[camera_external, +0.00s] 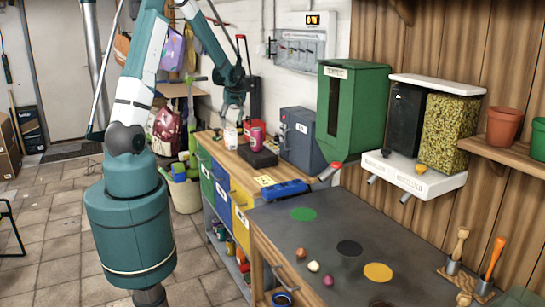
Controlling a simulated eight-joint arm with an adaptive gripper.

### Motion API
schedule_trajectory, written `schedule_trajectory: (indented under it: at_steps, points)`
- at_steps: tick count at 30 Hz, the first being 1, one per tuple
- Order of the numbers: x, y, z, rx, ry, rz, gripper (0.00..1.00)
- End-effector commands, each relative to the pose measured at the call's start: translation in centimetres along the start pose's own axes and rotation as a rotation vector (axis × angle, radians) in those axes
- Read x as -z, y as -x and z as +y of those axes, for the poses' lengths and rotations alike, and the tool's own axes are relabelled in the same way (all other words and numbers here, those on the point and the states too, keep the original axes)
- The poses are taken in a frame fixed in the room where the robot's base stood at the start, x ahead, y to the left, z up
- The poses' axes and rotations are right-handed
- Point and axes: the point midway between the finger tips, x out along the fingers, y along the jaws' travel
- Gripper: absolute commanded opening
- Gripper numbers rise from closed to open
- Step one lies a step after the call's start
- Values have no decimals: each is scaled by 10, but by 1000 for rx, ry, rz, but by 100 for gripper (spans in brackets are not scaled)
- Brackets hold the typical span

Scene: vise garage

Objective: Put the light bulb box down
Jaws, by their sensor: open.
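A small pale box (230,138), which looks like the light bulb box, stands upright on the wooden workbench top (213,145) near its far end. My gripper (233,119) is directly above the box, pointing down, with its fingers at or just over the box's top. My gripper is open, and I cannot tell whether a finger still touches the box.
A pink can (256,139) stands right of the box, by a black item (258,157). A grey-blue cabinet (300,138) stands behind. A green dispenser (350,110) hangs on the wall.

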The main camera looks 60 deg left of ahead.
Motion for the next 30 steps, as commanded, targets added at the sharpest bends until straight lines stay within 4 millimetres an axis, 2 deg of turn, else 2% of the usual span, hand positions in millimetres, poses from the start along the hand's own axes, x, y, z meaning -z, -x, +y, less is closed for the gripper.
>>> schedule_trajectory:
  at_steps: [23,30]
  points:
    - [0,0,0,0,0,0,52]
    - [-7,12,3,-12,-25,-1,52]
